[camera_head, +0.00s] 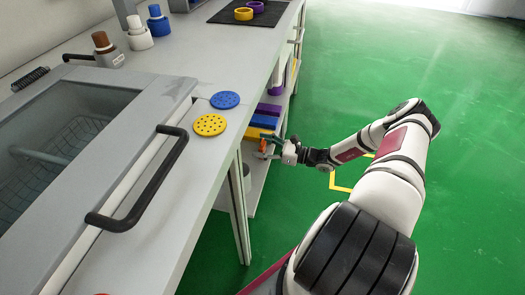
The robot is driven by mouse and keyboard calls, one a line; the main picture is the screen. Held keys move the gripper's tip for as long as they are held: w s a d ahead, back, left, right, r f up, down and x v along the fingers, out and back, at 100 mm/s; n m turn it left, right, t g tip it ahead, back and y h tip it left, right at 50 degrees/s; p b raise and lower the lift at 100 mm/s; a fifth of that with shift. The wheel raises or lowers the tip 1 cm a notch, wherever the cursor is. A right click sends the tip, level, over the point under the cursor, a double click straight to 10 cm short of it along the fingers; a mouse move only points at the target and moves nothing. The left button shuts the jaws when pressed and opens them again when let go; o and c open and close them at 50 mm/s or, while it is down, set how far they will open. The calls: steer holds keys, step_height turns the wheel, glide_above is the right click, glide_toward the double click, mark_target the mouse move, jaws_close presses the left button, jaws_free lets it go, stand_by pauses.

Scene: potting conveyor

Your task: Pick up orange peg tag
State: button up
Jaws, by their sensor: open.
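My arm reaches from the lower right toward a lower shelf under the counter. My gripper (270,147) is open at the shelf's edge, small and far off in this view. A small orange piece (263,146), which looks like the orange peg tag, shows at the gripper's fingers. It is too small to tell whether it lies between the fingers or just behind them, or whether they touch it. The gripper partly hides it.
Blue (264,121) and yellow (254,132) bins or blocks sit on the shelf just beyond my gripper. The counter above holds a yellow perforated disc (209,125), a blue perforated disc (225,100) and a black handle (150,185). The green floor (460,130) at right is mostly free.

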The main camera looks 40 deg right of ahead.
mark_target(263, 140)
steer(key=shift+c, duration=0.6)
steer(key=c, duration=1)
steer(key=shift+c, duration=0.2)
steer(key=shift+r, duration=0.1)
steer(key=shift+r+p, duration=0.4)
steer(key=shift+r, duration=0.2)
step_height(263, 140, up, 2)
steer(key=shift+r+p, duration=0.2)
steer(key=shift+p, duration=0.4)
steer(key=s+d+r+p, duration=0.1)
steer(key=s+d+p, duration=0.1)
steer(key=s, duration=1.4)
steer(key=shift+p, duration=0.85)
